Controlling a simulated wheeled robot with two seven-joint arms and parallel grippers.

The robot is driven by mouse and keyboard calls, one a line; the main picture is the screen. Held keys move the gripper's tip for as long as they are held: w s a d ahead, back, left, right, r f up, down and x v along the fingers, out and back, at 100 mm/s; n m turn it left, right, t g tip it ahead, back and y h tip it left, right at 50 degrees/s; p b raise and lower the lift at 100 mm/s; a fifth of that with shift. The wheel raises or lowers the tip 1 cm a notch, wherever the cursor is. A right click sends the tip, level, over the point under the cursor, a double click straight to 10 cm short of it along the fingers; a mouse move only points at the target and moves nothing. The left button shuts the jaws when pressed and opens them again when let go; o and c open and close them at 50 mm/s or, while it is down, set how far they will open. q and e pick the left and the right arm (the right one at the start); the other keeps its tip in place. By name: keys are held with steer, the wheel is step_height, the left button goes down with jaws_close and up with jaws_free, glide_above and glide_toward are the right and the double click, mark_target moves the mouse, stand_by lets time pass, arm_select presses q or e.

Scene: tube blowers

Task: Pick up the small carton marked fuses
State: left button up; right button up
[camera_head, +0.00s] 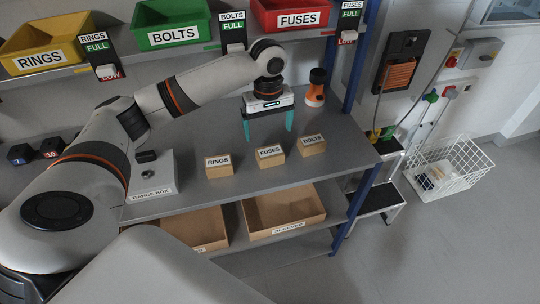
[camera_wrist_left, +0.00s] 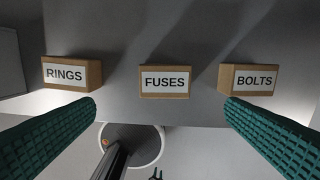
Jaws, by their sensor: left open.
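The small carton marked FUSES (camera_head: 270,156) stands on the grey bench, between the carton marked RINGS (camera_head: 218,166) and the carton marked BOLTS (camera_head: 312,144). My left gripper (camera_head: 268,134) is open and empty above the bench, its teal fingers pointing down behind the FUSES carton as the head view sees it. In the left wrist view the FUSES carton (camera_wrist_left: 165,81) lies centred beyond the two spread fingers, with the RINGS carton (camera_wrist_left: 72,73) on the left and the BOLTS carton (camera_wrist_left: 248,79) on the right. My right gripper is not in view.
An orange and black object (camera_head: 316,88) stands at the back of the bench. A range box (camera_head: 152,176) stands at the left. Labelled bins, including the green BOLTS bin (camera_head: 170,16), line the shelf above. Open trays (camera_head: 285,210) sit below. The bench around the cartons is clear.

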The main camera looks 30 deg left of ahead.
mark_target(270, 151)
arm_select(q)
step_height(270, 151, down, 6)
steer(key=f, duration=0.3)
steer(key=w+f, duration=0.1)
steer(key=f, duration=0.1)
steer(key=shift+a+f, duration=0.1)
steer(key=c, duration=1.1)
step_height(270, 151, up, 10)
steer(key=shift+r, duration=0.1)
steer(key=s+d+r+m, duration=0.1)
steer(key=s+d+m, duration=0.9)
steer(key=s+d, duration=0.3)
steer(key=shift+s+d+r+m, duration=0.2)
steer(key=shift+s+m, duration=0.1)
steer(key=shift+s, duration=0.8)
